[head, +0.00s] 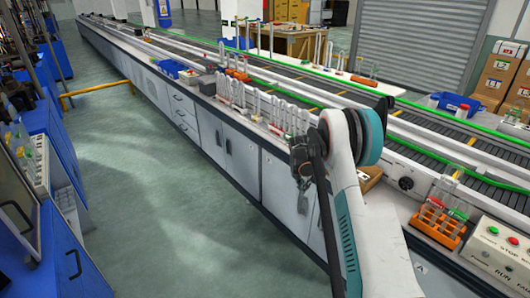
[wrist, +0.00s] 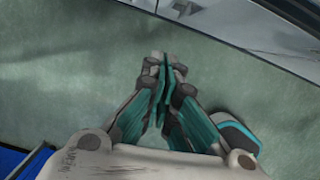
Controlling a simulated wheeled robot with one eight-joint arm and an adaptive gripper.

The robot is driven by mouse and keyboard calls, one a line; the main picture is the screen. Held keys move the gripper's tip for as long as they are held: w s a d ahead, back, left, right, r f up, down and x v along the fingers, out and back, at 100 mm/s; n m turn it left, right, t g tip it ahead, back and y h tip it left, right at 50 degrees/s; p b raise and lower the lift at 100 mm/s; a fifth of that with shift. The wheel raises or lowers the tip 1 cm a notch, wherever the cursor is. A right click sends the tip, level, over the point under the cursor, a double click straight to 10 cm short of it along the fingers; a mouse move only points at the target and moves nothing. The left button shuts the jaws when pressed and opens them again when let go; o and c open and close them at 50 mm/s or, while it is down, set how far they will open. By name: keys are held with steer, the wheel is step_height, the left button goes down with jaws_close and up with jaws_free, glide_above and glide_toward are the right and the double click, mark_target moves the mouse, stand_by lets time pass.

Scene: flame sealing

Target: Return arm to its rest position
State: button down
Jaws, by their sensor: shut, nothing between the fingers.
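My gripper (wrist: 166,68) is shut and empty in the wrist view, its teal-padded fingers together above the bare floor. In the head view my white and teal arm rises from the bottom, in front of the bench. The dark gripper (head: 303,178) hangs at its left side, over the aisle edge of the bench. Its fingertips are too small to make out there.
A long bench (head: 243,158) with cabinets and glassware runs along the conveyor. An orange rack (head: 437,226) with tubes and a button box (head: 497,250) stand at right. Blue cabinets (head: 75,262) line the left. The floor aisle (head: 160,200) between is clear.

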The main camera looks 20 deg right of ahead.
steer(key=s+a+r+m+t, duration=0.1)
steer(key=s+a+r+m, duration=0.3)
steer(key=r, duration=0.6)
steer(key=s+a+r+m+t, duration=0.1)
steer(key=s+a+r+m, duration=0.3)
steer(key=r, duration=0.5)
steer(key=s+a+r+m+t, duration=0.1)
steer(key=s+a+r+m, duration=0.1)
steer(key=s+a+r, duration=0.6)
steer(key=s+a+r+m+t+y, duration=0.1)
steer(key=s+a+r+m, duration=0.1)
steer(key=s+r+m, duration=0.3)
steer(key=s+a+r+m+y, duration=0.1)
steer(key=s+a+r, duration=0.1)
steer(key=s, duration=0.4)
steer(key=s+a+f+m+t, duration=0.1)
steer(key=s+a+m, duration=0.1)
steer(key=s, duration=0.5)
steer(key=s+a+f+m+t, duration=0.1)
steer(key=s+a+m, duration=0.2)
steer(key=s+m, duration=0.2)
steer(key=shift+s+f+y, duration=0.3)
steer(key=shift+s+f, duration=0.1)
steer(key=shift+s, duration=0.95)
steer(key=shift+a, duration=0.1)
